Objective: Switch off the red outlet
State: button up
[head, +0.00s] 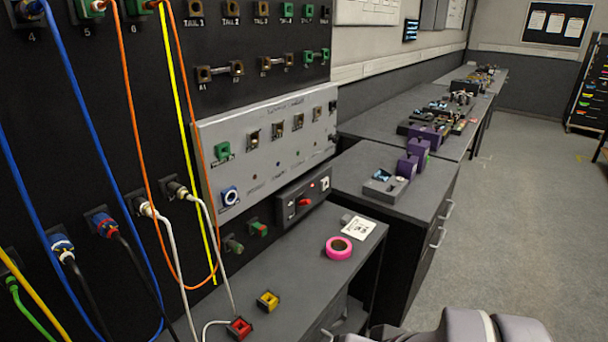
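A dark outlet box (303,200) is mounted on the wall panel, just below the light grey panel and above the bench. It carries a red switch lever (304,202), a small lit red light (312,185) and a pale socket at its right end. I cannot tell the lever's on or off position at this size. A separate red square connector (239,328) lies on the bench at the front with a white cable at it. Grey rounded parts of my own arm show at the bottom right, away from the outlet box. My gripper's fingers are not visible.
Blue, orange, yellow, white and black cables hang across the left of the black panel (150,90). The bench (290,285) holds a yellow connector (268,300), a pink tape roll (338,248) and a printed card (359,228). The floor (520,230) at right is open.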

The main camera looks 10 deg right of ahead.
aim_at(304, 203)
jog(key=i, duration=0.95)
